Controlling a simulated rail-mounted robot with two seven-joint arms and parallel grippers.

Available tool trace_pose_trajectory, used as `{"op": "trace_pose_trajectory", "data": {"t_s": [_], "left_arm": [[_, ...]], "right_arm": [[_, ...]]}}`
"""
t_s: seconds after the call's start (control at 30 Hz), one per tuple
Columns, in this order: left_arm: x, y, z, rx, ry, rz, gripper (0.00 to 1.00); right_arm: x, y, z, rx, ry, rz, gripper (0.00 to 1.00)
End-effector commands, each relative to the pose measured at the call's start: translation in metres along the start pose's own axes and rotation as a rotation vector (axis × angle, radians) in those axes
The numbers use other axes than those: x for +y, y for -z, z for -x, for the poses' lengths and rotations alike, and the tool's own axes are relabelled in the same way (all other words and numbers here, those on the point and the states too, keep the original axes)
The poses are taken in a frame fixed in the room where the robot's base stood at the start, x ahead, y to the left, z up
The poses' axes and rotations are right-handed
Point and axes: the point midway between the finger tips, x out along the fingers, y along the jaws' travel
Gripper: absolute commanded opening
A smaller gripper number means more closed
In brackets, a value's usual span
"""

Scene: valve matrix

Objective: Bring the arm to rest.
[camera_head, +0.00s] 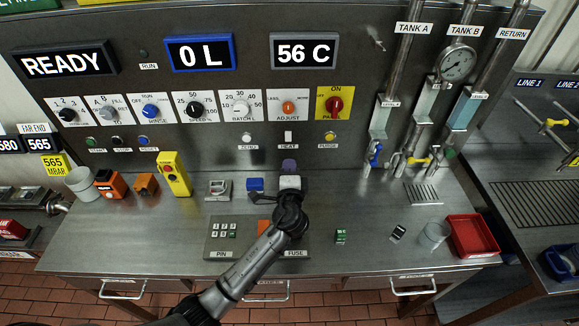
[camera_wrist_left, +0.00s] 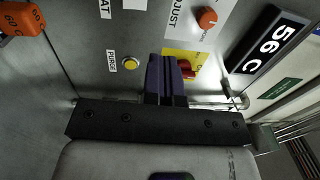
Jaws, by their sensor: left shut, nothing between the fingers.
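My left arm comes up from the bottom of the head view and reaches over the metal counter (camera_head: 365,190) toward the control panel. My left gripper (camera_head: 289,165) is below the HEAT switch (camera_head: 288,137), with its dark purple fingers pointing at the panel. In the left wrist view the fingers (camera_wrist_left: 165,80) are together with nothing between them. They appear in front of the panel near the yellow-plated red knob (camera_wrist_left: 186,68); I cannot tell the exact gap. My right gripper does not show.
A yellow pendant box (camera_head: 173,174) and orange boxes stand left of the gripper. PIN and FUSE plates lie under the arm. A red tray (camera_head: 472,237), a grey cup (camera_head: 434,235) and valve pipes are at the right. The counter right of the arm is mostly clear.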

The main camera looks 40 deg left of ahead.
Motion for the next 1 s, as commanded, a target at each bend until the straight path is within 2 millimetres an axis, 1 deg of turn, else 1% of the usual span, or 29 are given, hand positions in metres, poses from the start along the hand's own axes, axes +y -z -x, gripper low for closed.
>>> {"op": "trace_pose_trajectory", "data": {"t_s": [0.5, 0.63, 0.67, 0.73, 0.8, 0.87, 0.9, 1.0], "left_arm": [[0.0, 0.0, 0.0, 0.001, 0.0, 0.002, 0.0], [0.002, -0.003, 0.0, -0.02, -0.009, 0.056, 0.0], [0.004, -0.007, 0.0, -0.044, -0.021, 0.084, 0.0], [0.017, -0.015, 0.002, -0.101, -0.098, 0.189, 0.0], [0.021, -0.02, 0.008, -0.15, -0.188, 0.34, 0.0], [0.019, -0.021, 0.016, -0.179, -0.267, 0.473, 0.0], [0.016, -0.019, 0.023, -0.19, -0.32, 0.559, 0.0], [0.006, -0.013, 0.042, -0.194, -0.45, 0.74, 0.0]], "right_arm": [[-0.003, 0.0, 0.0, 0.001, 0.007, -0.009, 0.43], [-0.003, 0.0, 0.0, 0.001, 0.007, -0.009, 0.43], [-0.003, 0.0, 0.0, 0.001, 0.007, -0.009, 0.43], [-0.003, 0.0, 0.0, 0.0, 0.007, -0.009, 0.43], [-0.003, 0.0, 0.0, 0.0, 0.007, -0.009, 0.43], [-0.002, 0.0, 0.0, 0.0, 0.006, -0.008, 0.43], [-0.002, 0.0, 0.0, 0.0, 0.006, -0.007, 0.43], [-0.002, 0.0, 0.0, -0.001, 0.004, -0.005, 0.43]]}}
